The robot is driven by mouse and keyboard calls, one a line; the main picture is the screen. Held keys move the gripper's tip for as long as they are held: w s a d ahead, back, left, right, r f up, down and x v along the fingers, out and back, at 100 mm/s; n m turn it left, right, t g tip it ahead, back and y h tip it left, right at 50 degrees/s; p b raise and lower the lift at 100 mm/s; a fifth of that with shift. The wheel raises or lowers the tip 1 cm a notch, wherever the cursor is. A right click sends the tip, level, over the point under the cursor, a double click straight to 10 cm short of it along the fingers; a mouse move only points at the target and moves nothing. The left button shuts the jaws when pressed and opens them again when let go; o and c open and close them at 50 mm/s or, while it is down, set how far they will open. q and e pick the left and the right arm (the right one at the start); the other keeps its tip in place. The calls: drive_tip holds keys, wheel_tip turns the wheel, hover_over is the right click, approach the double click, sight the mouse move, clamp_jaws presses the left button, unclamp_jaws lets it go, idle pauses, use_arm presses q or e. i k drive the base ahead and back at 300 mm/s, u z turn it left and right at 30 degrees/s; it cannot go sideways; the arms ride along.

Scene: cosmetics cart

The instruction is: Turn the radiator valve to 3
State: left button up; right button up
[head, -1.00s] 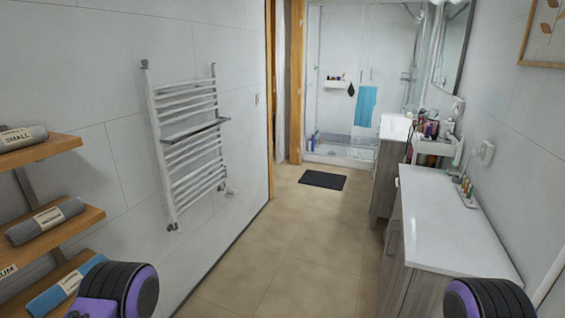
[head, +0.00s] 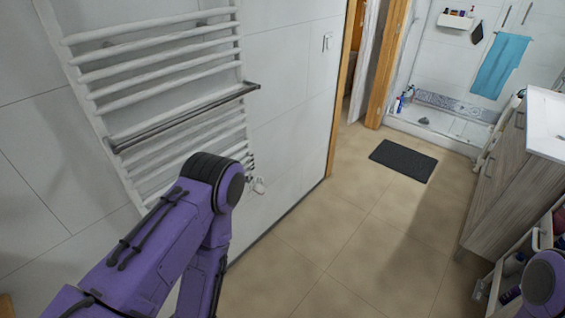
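The white towel radiator (head: 170,70) hangs on the left wall, with a dark grey bar across its middle. A small white radiator valve (head: 258,186) sits low at its right end, just right of my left arm's dark joint; its numbers are too small to read. My purple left arm crosses in front of the radiator's lower part and hides some of it. My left gripper is out of view. Only a purple and black piece of my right arm shows at the bottom right edge; my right gripper is out of view.
The tiled floor (head: 330,240) ahead is clear up to a dark mat (head: 403,160) before the shower. A wooden cabinet (head: 510,165) and a cart (head: 525,265) with bottles stand on the right. A wooden door frame (head: 345,90) is past the radiator.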

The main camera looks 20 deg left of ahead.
sight(259, 188)
drive_tip(key=z, duration=0.05)
drive_tip(key=i, duration=1.55)
drive_tip(key=u, duration=2.45)
drive_tip(key=k, duration=0.6)
drive_tip(key=z, duration=1.65)
